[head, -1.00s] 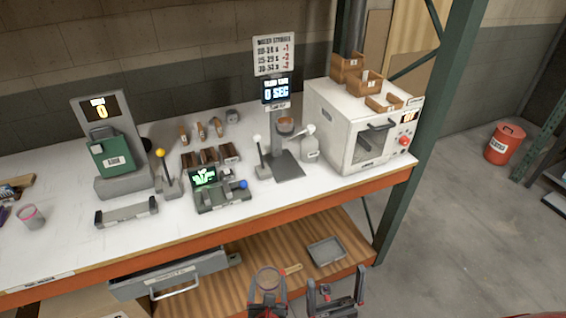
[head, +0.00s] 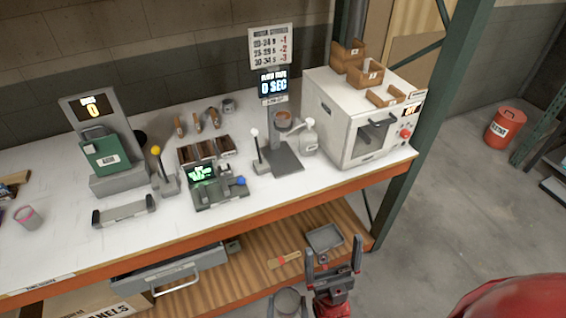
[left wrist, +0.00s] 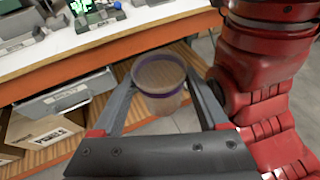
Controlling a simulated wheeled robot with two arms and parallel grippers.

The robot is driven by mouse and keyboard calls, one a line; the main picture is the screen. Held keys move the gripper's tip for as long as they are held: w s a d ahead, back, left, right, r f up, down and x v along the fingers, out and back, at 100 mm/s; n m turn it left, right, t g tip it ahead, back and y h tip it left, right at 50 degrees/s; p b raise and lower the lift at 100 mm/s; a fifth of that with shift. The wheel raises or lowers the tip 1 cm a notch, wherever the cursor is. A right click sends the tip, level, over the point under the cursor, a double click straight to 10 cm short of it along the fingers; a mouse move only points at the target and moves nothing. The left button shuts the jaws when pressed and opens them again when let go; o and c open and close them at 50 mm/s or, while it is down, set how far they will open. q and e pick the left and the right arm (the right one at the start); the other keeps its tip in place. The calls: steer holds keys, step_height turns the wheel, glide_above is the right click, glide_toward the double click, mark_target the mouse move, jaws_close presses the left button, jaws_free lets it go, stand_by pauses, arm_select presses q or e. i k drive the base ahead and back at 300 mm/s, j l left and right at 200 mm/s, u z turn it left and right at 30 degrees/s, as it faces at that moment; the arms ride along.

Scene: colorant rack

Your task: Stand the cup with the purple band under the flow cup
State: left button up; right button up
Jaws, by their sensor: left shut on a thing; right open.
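The cup with the purple band (left wrist: 160,84) is upright between the fingers of my left gripper (left wrist: 162,100), which is shut on it. In the head view the cup (head: 288,302) shows at the bottom edge, in front of the bench, and that gripper is mostly cut off. The flow cup (head: 283,119) is held on a grey stand over a dark base plate (head: 286,161), right of centre on the bench. The plate is bare. My right gripper (head: 338,252) is open and empty, in front of the lower shelf.
A white-knobbed lever (head: 257,152) is left of the plate. A pink-banded cup (head: 28,217) is at far left. The bench front (head: 240,221) is orange.

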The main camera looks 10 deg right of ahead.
mark_target(283, 161)
steer(key=i+l, duration=0.15)
steer(key=i, duration=0.25)
steer(key=i+l, duration=0.1)
steer(key=i, duration=0.35)
steer(key=i+l, duration=0.15)
steer(key=i, duration=0.25)
